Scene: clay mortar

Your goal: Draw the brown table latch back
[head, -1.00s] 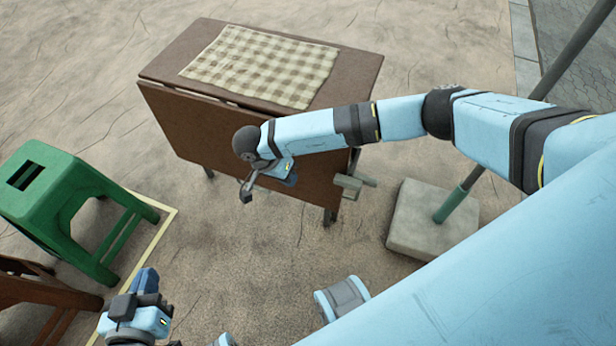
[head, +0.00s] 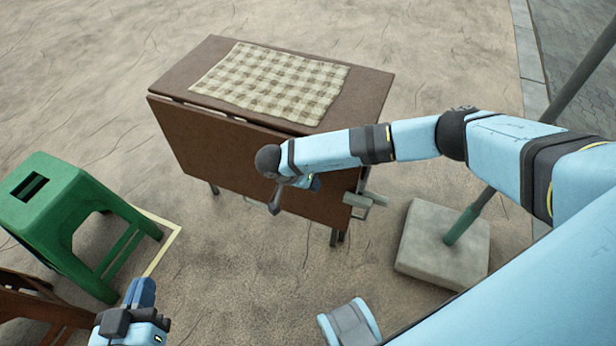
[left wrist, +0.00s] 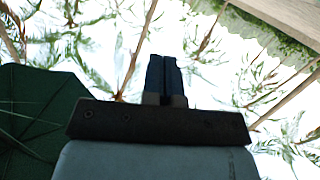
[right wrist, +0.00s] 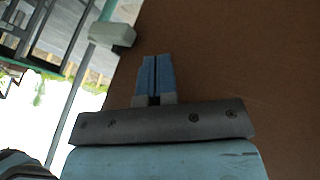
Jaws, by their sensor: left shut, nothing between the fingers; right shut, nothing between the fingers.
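The brown table (head: 225,150) stands in the middle of the head view, its front leaf hanging down. A grey-green latch-like piece (head: 364,200) sticks out at the leaf's lower right edge. A pale block (right wrist: 112,33) beside the brown panel in the right wrist view may be the same piece. My right gripper (head: 315,183) is in front of the leaf, left of the piece and apart from it. Its blue fingers (right wrist: 155,75) are shut and empty. My left gripper (head: 141,292) is low at the left, away from the table, its fingers (left wrist: 164,78) shut and empty.
A checked cloth (head: 270,82) lies on the tabletop. A green stool (head: 60,205) and a brown wooden seat (head: 35,310) stand at the left. A concrete base (head: 440,248) with a pole is right of the table. Floor before the table is open.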

